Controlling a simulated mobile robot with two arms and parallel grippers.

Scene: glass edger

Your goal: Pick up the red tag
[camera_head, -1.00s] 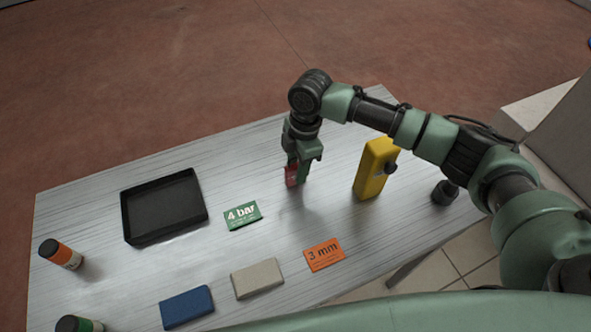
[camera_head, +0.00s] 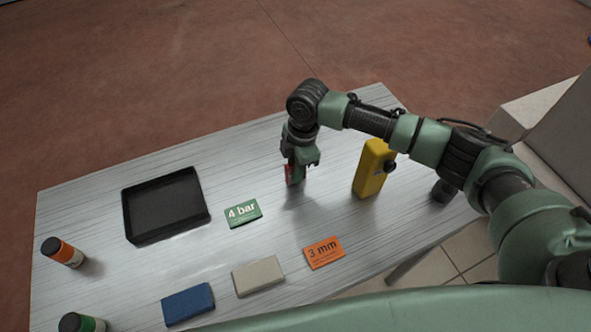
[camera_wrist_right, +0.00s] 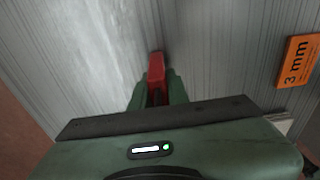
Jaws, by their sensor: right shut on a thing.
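The red tag (camera_head: 289,174) is at the back middle of the table, mostly hidden by my right gripper (camera_head: 297,177) in the head view. In the right wrist view the red tag (camera_wrist_right: 156,72) stands edge-on between the two green fingers of my right gripper (camera_wrist_right: 157,92). The fingers are shut on it, and its red end sticks out past the fingertips. I cannot tell whether the tag touches the table. My left gripper does not show.
A yellow block with a black knob (camera_head: 372,168) stands just right of the gripper. A green "4 bar" tag (camera_head: 243,213), orange "3 mm" tag (camera_head: 324,252), black tray (camera_head: 165,205), beige block (camera_head: 258,276), blue block (camera_head: 188,304) and two bottles (camera_head: 62,252) lie around the table (camera_head: 110,285).

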